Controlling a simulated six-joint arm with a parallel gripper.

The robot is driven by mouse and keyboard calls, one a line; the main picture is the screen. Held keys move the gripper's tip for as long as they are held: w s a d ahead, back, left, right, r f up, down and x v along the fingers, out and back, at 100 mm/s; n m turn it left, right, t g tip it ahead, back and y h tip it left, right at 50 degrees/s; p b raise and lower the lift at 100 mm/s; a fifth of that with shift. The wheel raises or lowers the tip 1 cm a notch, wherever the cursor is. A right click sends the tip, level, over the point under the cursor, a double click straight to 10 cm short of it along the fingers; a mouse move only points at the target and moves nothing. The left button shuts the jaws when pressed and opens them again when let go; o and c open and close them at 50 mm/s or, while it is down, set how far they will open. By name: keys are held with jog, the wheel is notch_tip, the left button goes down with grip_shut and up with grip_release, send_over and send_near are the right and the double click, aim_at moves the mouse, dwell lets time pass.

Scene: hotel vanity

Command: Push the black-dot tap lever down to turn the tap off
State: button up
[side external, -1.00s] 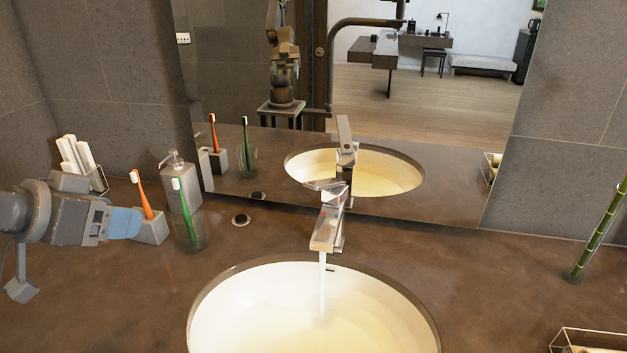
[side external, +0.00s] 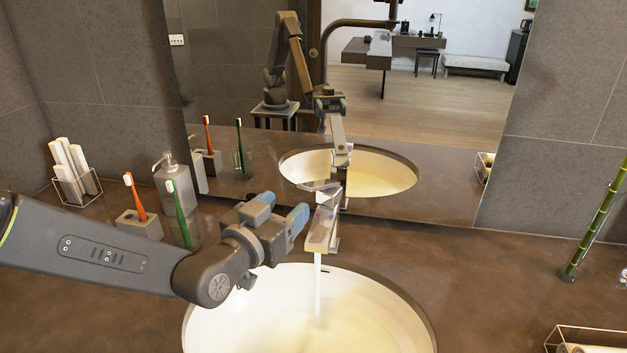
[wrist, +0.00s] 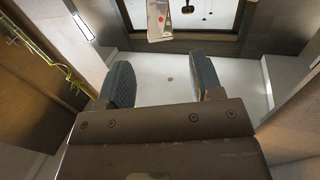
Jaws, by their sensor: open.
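The chrome tap (side external: 320,235) stands behind the basin, with water (side external: 317,285) running from its spout. Its flat lever (side external: 326,194) is at the top, and a small red mark shows below it; I cannot make out a black dot. In the wrist view, a pale metal tap part (wrist: 159,20) with a red dot is at the top edge, beyond the fingertips. My gripper (side external: 282,207) is open and empty, just left of the tap with a small apparent gap. Its two dark fingers (wrist: 165,78) are apart in the wrist view.
The basin (side external: 400,310) lies below my gripper. Left are an orange toothbrush in a holder (side external: 140,226), a green toothbrush (side external: 177,210), a soap dispenser (side external: 171,185) and rolled towels (side external: 72,165). A mirror (side external: 420,150) stands behind. Bamboo (side external: 590,232) and a wire tray (side external: 590,335) are right.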

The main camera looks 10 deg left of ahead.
aim_at(310, 185)
jog(key=x, duration=1)
jog(key=shift+w, duration=0.2)
grip_shut()
